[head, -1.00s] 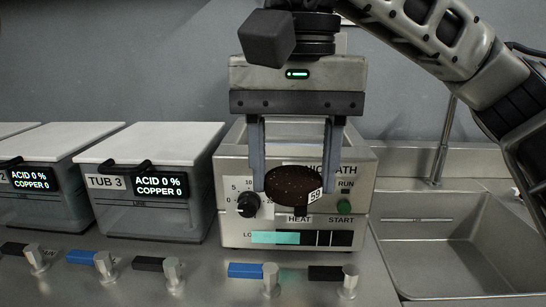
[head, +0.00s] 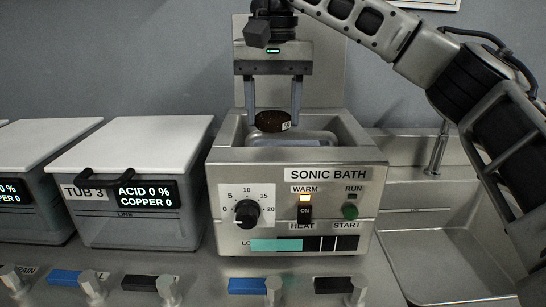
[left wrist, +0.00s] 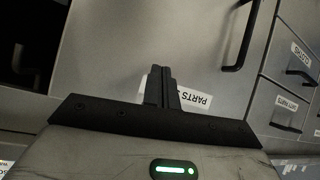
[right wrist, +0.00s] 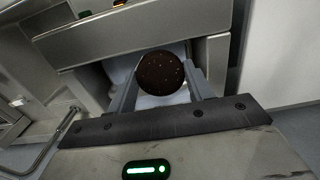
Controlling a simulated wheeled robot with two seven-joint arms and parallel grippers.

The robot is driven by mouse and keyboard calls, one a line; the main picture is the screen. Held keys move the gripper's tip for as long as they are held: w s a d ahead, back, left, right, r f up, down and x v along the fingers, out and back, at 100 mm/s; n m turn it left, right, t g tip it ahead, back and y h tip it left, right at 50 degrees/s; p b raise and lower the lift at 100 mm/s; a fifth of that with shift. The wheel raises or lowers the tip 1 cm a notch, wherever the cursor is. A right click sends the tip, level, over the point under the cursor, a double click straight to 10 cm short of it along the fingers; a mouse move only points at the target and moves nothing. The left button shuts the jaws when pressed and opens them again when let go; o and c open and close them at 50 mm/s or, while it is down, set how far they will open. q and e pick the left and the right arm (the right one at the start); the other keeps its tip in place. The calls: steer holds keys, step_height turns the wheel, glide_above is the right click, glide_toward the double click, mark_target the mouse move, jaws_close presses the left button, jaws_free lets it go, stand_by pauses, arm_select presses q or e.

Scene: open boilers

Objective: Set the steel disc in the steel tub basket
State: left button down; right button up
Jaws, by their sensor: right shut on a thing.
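My right gripper (head: 272,117) is shut on a dark brown, speckled round disc (head: 268,122) with a white tag reading 59. The disc is held between the two fingertips above the open steel tub (head: 352,137) of the sonic bath. It also shows in the right wrist view (right wrist: 150,75), with the tub opening behind it.
The sonic bath front (head: 320,215) has a dial, a lit WARM lamp and switches. Lidded TUB 3 (head: 130,145) stands to the left, a sink (head: 450,250) to the right. Several tap handles (head: 275,290) line the counter front. A PARTS drawer label (left wrist: 195,98) shows behind my left gripper.

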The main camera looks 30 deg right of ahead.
steer(key=w, duration=0.1)
steer(key=w+d, duration=0.1)
steer(key=shift+w+d, duration=0.1)
steer(key=shift+w, duration=0.2)
step_height(320, 180, down, 8)
steer(key=shift+f+b, duration=0.15)
steer(key=shift+b, duration=0.25)
steer(key=c, duration=0.4)
steer(key=shift+s+f, duration=0.15)
steer(key=shift+f, duration=0.4)
steer(key=shift+c, duration=0.2)
steer(key=shift+w+d+f, duration=0.1)
steer(key=shift+w+f, duration=0.1)
steer(key=shift+f, duration=0.4)
steer(key=shift+w+d+f, duration=0.1)
steer(key=shift+w+f, duration=0.1)
steer(key=shift+f, duration=0.35)
steer(key=shift+a, duration=0.1)
steer(key=shift+f, duration=0.15)
steer(key=o, duration=1.5)
steer(key=shift+c, duration=0.2)
